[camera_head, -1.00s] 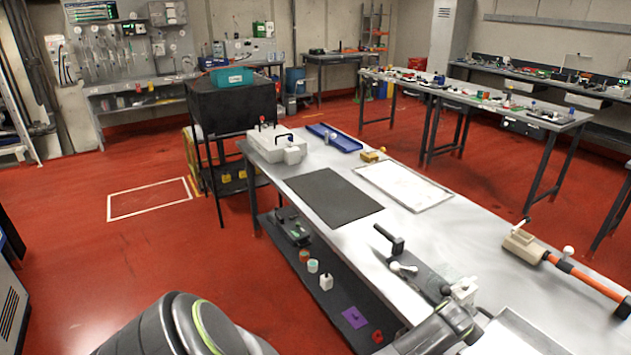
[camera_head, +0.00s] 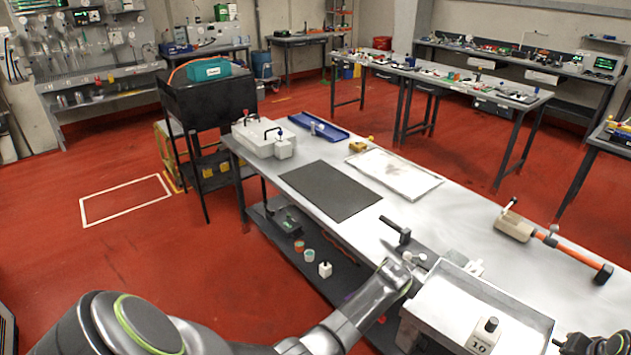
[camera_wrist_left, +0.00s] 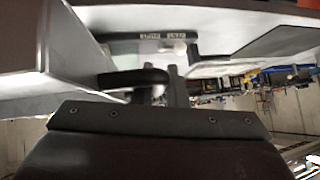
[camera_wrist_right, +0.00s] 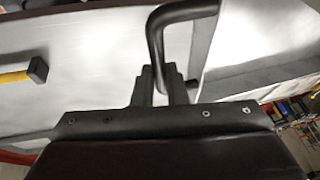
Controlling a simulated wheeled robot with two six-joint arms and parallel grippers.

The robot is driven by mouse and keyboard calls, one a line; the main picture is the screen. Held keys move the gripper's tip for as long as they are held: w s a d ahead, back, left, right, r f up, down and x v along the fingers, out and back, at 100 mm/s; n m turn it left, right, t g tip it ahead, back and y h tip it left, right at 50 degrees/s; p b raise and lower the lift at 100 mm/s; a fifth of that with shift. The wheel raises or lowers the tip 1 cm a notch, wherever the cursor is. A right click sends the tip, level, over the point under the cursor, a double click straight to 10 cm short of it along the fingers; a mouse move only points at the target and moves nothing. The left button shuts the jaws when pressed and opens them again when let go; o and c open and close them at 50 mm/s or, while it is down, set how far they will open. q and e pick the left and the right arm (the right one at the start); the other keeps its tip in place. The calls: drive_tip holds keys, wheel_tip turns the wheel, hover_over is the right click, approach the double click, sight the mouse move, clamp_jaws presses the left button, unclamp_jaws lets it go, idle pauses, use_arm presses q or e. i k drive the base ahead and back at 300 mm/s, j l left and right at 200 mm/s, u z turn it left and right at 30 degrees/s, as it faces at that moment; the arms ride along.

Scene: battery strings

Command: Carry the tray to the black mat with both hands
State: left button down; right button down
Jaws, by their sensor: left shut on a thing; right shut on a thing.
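The tray (camera_head: 455,310) is a pale, shallow metal box with dark handles at its ends, at the bottom right of the head view. A small weight block marked 10 (camera_head: 484,335) stands in it. My left gripper (camera_head: 408,276) is shut on the tray's left handle (camera_wrist_left: 140,82). My right gripper (camera_wrist_right: 165,88) is shut on the other handle (camera_wrist_right: 157,35). The black mat (camera_head: 330,190) lies flat and bare on the table, beyond and left of the tray. I cannot tell how high the tray is above the tabletop.
On the table (camera_head: 480,215), a white panel (camera_head: 395,174) lies right of the mat, and a grey box (camera_head: 264,138) and blue tray (camera_head: 318,127) lie behind it. A black-handled tool (camera_head: 396,233) lies between tray and mat. An orange-handled tool (camera_head: 555,245) lies right.

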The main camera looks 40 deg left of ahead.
sight(329, 187)
drive_tip(key=i+j, duration=0.15)
drive_tip(key=j, duration=0.4)
drive_tip(key=i+j, duration=0.15)
drive_tip(key=j, duration=0.4)
drive_tip(key=i+j+z, duration=0.1)
drive_tip(key=j, duration=0.45)
drive_tip(key=i+j, duration=0.25)
drive_tip(key=j, duration=0.35)
drive_tip(key=i+j, duration=0.1)
drive_tip(key=j, duration=0.45)
drive_tip(key=i+j+z, duration=0.1)
drive_tip(key=j, duration=0.45)
drive_tip(key=i+j, duration=0.2)
drive_tip(key=j, duration=0.4)
drive_tip(key=i+j, duration=0.1)
drive_tip(key=j, duration=0.45)
drive_tip(key=z, duration=0.05)
